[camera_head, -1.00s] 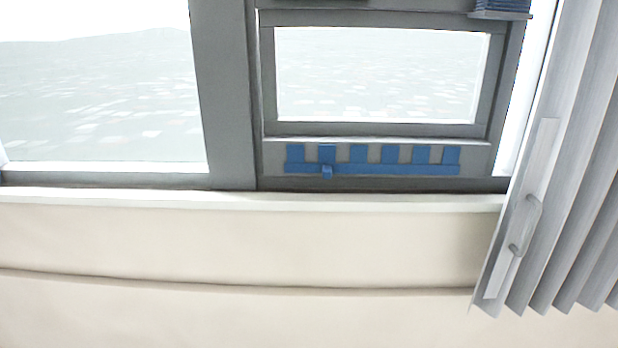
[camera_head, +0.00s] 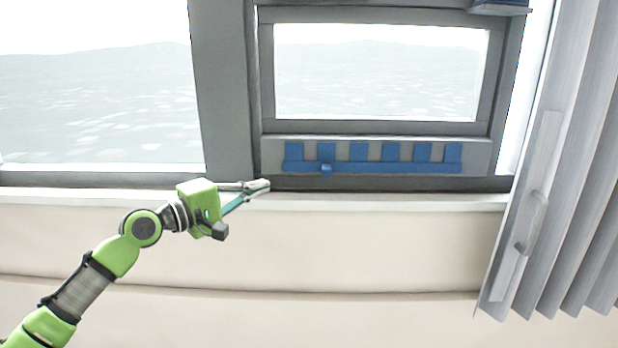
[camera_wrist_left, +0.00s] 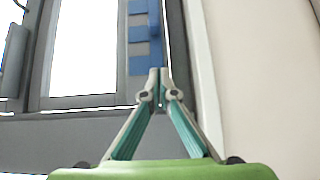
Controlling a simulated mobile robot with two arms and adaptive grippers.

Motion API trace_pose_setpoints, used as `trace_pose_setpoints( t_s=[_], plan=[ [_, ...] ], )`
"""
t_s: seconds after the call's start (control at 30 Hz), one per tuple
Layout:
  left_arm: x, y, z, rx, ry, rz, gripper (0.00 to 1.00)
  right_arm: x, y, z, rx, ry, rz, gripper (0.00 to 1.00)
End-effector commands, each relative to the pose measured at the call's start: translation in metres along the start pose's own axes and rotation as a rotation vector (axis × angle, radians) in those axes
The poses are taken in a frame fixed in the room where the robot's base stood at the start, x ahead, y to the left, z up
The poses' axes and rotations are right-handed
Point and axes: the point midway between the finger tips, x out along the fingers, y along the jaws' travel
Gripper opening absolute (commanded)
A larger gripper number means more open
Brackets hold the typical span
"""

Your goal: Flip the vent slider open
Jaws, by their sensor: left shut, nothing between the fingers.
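The vent slider (camera_head: 373,167) is a blue strip with several upright blue tabs under the small window. A small blue knob (camera_head: 326,170) sticks out near its left end. My left gripper (camera_head: 266,185) is shut and empty, just left of and slightly below the slider, near the window sill. In the left wrist view the slider (camera_wrist_left: 155,38) lies straight ahead, past the closed fingertips (camera_wrist_left: 160,72). I cannot tell from these views whether the fingertips touch anything. My right gripper is not in view.
A grey window frame (camera_head: 226,95) surrounds the panes. A white sill (camera_head: 400,202) runs below, above a cream wall (camera_head: 350,245). A grey pleated curtain (camera_head: 575,180) with a handle (camera_head: 532,222) hangs at the right. The space before the slider is clear.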

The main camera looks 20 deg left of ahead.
Motion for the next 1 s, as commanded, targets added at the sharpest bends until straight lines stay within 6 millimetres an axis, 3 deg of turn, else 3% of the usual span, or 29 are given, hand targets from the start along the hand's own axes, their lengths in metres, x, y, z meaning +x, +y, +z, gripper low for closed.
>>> trace_pose_setpoints(
  t_s=[0.1, 0.47, 0.67, 1.0],
  plan=[
    [-0.001, 0.008, 0.004, -0.012, -0.013, 0.010, 0.00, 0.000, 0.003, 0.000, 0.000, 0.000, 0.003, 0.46],
    [0.004, 0.009, 0.003, -0.014, -0.010, 0.011, 0.00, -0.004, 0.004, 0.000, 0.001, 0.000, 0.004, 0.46],
    [0.035, 0.013, 0.004, -0.016, -0.010, 0.013, 0.00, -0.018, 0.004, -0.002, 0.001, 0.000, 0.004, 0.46],
    [0.105, 0.014, 0.008, -0.012, -0.012, 0.010, 0.00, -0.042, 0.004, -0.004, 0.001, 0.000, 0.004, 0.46]
  ],
)
